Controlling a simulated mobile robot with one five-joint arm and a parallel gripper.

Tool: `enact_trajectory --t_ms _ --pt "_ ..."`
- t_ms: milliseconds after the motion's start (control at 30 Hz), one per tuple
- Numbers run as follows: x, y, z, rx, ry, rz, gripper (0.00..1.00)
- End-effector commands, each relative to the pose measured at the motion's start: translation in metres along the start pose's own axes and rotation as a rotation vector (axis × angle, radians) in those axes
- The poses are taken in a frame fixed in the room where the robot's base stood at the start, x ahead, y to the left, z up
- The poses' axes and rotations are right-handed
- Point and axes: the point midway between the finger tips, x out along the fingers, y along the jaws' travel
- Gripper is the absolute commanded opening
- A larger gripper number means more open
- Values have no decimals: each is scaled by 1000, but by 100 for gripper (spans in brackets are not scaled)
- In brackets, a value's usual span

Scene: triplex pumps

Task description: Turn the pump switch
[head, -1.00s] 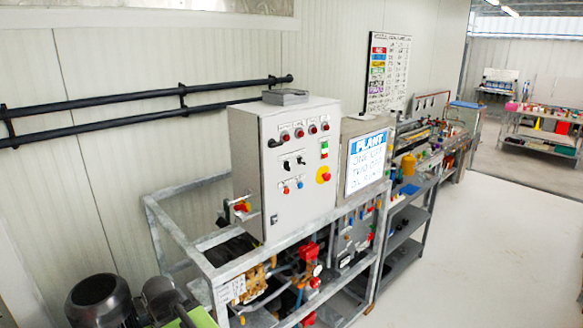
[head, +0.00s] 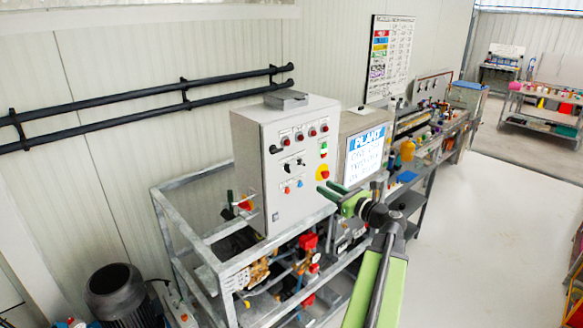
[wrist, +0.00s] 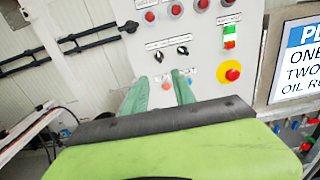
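A grey control box (head: 262,145) stands on a metal frame. Its front has two black rotary switches, the left one (head: 287,166) and the right one (head: 300,161); they also show in the wrist view as the left switch (wrist: 158,56) and right switch (wrist: 183,51). I cannot read which is the pump switch. My gripper (head: 327,192) is in front of the box, at its lower right in the head view. In the wrist view my gripper (wrist: 162,82) has two green fingers apart with nothing between them, below the switches in the picture.
The panel also has red buttons or lamps (wrist: 175,9), a green and red switch (wrist: 230,37) and a red knob on yellow (wrist: 229,72). A PLANT sign (head: 365,155) stands right of the box. Pipes and pumps fill the frame below. The floor (head: 480,230) at right is clear.

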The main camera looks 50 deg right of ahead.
Motion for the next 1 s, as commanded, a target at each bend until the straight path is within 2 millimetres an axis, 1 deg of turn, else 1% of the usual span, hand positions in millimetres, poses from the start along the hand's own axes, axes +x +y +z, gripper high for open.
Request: enact_trajectory --t_ms 67,167,267,300,600,700,833,1000 --pt "4 1 -1 -1 1 3 32" --pt "18 0 -1 -3 2 5 32" --pt "40 0 -1 -4 2 6 32" --pt "51 0 -1 -4 2 7 32" --pt "127 0 -2 -5 3 6 32" --pt "147 0 -2 -5 3 6 32" --pt "166 1 -2 -6 3 5 32" --pt "174 1 -2 -6 3 2 32"
